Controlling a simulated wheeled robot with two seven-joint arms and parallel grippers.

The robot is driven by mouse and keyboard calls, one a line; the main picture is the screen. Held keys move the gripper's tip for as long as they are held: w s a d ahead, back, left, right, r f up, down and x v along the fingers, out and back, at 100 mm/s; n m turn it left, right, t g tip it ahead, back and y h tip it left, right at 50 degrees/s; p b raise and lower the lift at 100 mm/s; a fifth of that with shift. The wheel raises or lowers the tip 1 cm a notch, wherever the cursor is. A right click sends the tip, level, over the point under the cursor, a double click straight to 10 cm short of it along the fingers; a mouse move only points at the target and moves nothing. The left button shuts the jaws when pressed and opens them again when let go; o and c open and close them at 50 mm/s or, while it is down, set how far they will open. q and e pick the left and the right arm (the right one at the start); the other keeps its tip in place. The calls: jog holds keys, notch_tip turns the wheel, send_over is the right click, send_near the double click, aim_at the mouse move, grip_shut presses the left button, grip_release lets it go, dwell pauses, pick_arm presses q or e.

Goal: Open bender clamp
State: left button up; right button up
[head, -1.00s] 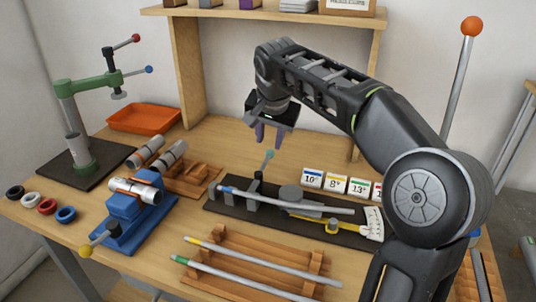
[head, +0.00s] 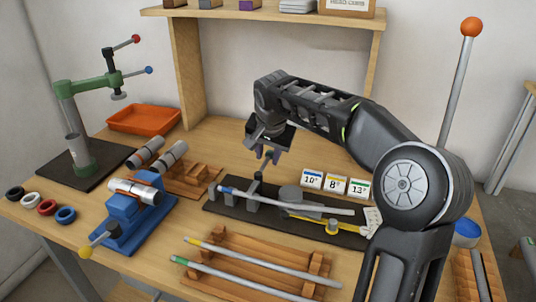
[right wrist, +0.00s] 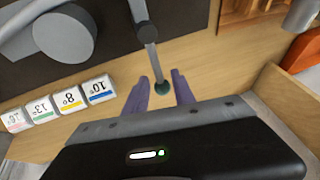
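The bender (head: 292,224) is a dark base plate with grey blocks, a round grey die (head: 291,194) and a yellow pointer. A grey tube (head: 300,203) with a blue band lies along it. My right gripper (head: 267,156) points down over the lever's top. In the right wrist view my right gripper (right wrist: 161,88) is open, with its purple fingers on either side of the knob and gaps showing. My left gripper is not in view.
Number cards (head: 334,184) stand behind the bender. A wooden rack (head: 240,267) with two tubes lies in front. A blue vise (head: 133,220) and wooden block (head: 187,180) are at left, with an orange tray (head: 144,119) behind. A tall orange-knobbed lever (head: 458,90) rises at right.

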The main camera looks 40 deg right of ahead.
grip_shut()
dwell(1.2)
